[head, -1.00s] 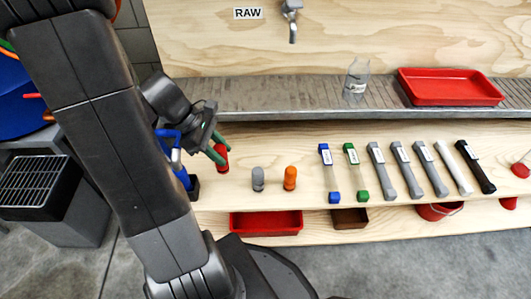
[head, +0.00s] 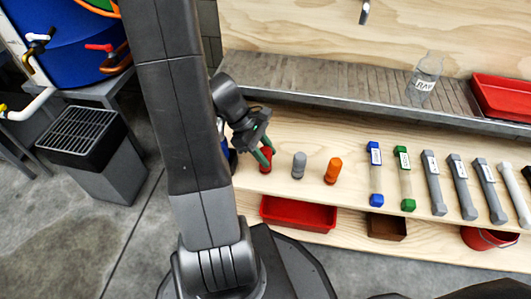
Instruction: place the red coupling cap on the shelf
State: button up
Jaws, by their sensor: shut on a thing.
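The red coupling cap (head: 265,161) is at the left end of the wooden shelf (head: 320,148). My gripper (head: 264,157) is at the cap with its green fingertips on either side of its upper part, shut on it. The cap appears upright at the shelf surface; I cannot tell whether its base touches the wood. A grey cap (head: 299,165) and an orange cap (head: 333,170) stand to its right in a row.
Filter tubes with blue (head: 375,173) and green (head: 404,178) ends and several grey ones lie further right. A metal drainboard (head: 330,85) with a glass jar (head: 423,80) runs above. A red tray (head: 298,213) sits below. A black-topped grey bin (head: 95,155) stands left.

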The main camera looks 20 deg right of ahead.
jog(key=shift+f, duration=0.15)
jog(key=o, duration=1)
jog(key=shift+c, duration=0.2)
jog(key=shift+w+r, duration=0.1)
jog(key=shift+r, duration=0.35)
jog(key=p+v, duration=0.6)
jog(key=v, duration=0.5)
jog(key=shift+a+r, duration=0.15)
jog(key=shift+r, duration=0.05)
